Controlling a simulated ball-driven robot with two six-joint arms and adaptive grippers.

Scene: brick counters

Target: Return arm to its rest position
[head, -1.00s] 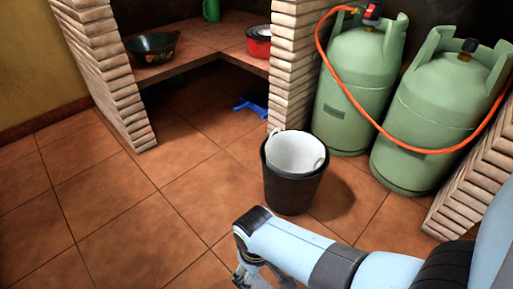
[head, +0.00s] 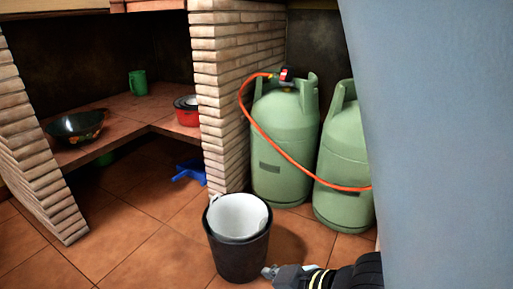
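My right arm comes in from the right, with a large pale blue link close to the camera. Below it, a dark section with pale yellow bands leads to my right gripper (head: 272,271) at the bottom edge. The gripper's grey tip points left, just right of the base of a black bucket (head: 238,258). Its lower part is cut off by the frame, so its opening and any contact with the bucket cannot be told. My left gripper is not in view.
A white bucket (head: 237,215) sits inside the black one. Green gas cylinders (head: 285,140) with an orange hose stand behind. A brick pillar (head: 225,90) and low counter (head: 120,130) hold a dark bowl (head: 76,126), red pot (head: 187,115) and green mug (head: 138,82). Blue object (head: 190,172) lies beneath.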

